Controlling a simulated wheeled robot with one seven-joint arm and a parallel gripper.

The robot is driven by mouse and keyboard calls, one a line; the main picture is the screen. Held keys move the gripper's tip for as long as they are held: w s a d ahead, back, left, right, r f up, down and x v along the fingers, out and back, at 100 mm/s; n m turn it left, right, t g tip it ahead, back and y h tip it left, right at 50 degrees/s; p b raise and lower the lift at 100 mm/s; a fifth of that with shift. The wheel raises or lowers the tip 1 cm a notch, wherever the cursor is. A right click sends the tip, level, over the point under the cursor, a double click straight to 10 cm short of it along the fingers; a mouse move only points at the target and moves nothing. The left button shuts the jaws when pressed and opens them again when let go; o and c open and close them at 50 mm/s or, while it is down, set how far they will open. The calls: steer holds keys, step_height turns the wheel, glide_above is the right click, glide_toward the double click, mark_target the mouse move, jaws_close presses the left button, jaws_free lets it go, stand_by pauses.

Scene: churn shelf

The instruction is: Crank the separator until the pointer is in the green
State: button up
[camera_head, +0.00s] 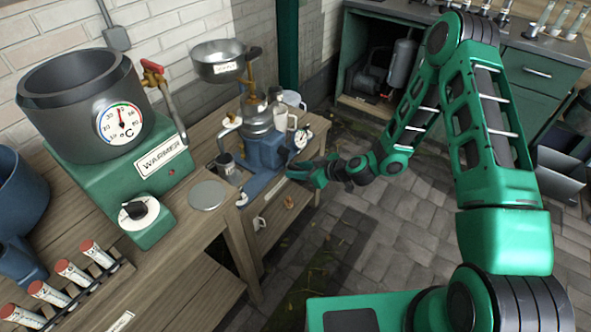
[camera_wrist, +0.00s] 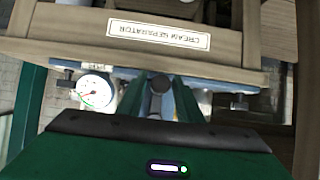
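The cream separator (camera_head: 265,148) stands on the bench, with a blue base, brass parts and a metal bowl (camera_head: 217,60) above. My gripper (camera_head: 297,173) is low at its right side, close to the base. A small white dial (camera_head: 301,138) faces out above the gripper. In the wrist view the dial (camera_wrist: 95,92) is at left, with a red pointer; its coloured zones are too small to read. A dark round part (camera_wrist: 160,84) shows at centre between green-blue parts. I cannot tell whether it is the crank grip or whether my fingers hold it.
A label reading CREAM SEPARATOR (camera_wrist: 159,34) appears upside down on a wooden edge. The warmer (camera_head: 90,105) with its own dial stands left on the bench. A round metal plate (camera_head: 207,195) and a rack of tubes (camera_head: 65,280) are nearer. Floor right of the bench is open.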

steer(key=shift+o, duration=0.2)
stand_by(0.4)
steer(key=shift+v, duration=4.05)
